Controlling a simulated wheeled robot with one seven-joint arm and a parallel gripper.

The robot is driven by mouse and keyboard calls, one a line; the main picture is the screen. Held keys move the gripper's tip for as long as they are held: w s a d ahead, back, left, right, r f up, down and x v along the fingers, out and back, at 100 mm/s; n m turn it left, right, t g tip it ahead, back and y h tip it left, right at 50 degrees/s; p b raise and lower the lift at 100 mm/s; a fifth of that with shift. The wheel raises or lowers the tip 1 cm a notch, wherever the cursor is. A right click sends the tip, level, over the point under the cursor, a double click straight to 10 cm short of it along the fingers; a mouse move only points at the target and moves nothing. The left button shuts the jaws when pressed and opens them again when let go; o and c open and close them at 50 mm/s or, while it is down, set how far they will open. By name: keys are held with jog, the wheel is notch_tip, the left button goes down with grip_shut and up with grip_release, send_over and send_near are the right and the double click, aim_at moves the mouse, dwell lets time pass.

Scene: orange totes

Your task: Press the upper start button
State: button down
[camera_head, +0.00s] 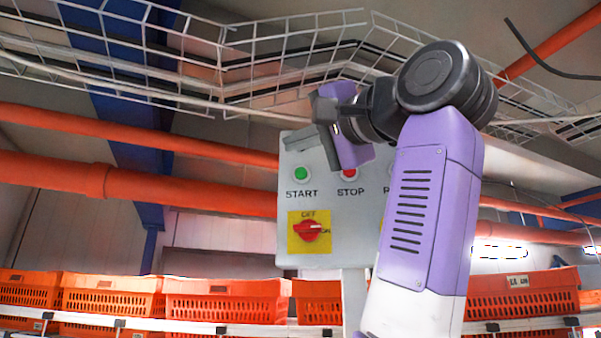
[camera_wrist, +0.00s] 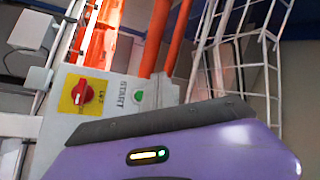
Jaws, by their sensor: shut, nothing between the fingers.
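A grey control panel (camera_head: 345,235) stands upright in the head view. Its green start button (camera_head: 301,174) is at the upper left, above the label START. The button also shows in the wrist view (camera_wrist: 139,96). My gripper (camera_head: 300,139) is shut and empty. In the head view its fingers overlap the panel's top edge, above the green button, and do not cover it. I cannot tell how far they are from the panel. In the wrist view the purple hand and its dark edge fill the bottom; the fingertips are not clear.
A red stop button (camera_head: 348,173) is partly hidden by my gripper. A red rotary switch (camera_head: 309,231) on a yellow plate sits below the start button. My arm covers the panel's right side. Orange totes (camera_head: 225,300) line the back; a wire cable tray (camera_head: 250,60) and orange pipes (camera_head: 130,185) run above.

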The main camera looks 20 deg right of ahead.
aim_at(301, 174)
jog(key=shift+w+d+p, duration=0.35)
jog(key=shift+w+d, duration=0.4)
jog(key=shift+w, duration=0.5)
jog(key=shift+w+d+p, duration=0.35)
jog(key=shift+w+d, duration=0.35)
jog(key=shift+w, duration=0.6)
jog(key=shift+w+d+p, duration=0.35)
jog(key=shift+w+d, duration=0.4)
jog(key=shift+w, duration=0.5)
jog(key=shift+w+d, duration=0.1)
jog(key=shift+w, duration=0.05)
jog(key=shift+w+d, duration=0.1)
jog(key=shift+w, duration=0.1)
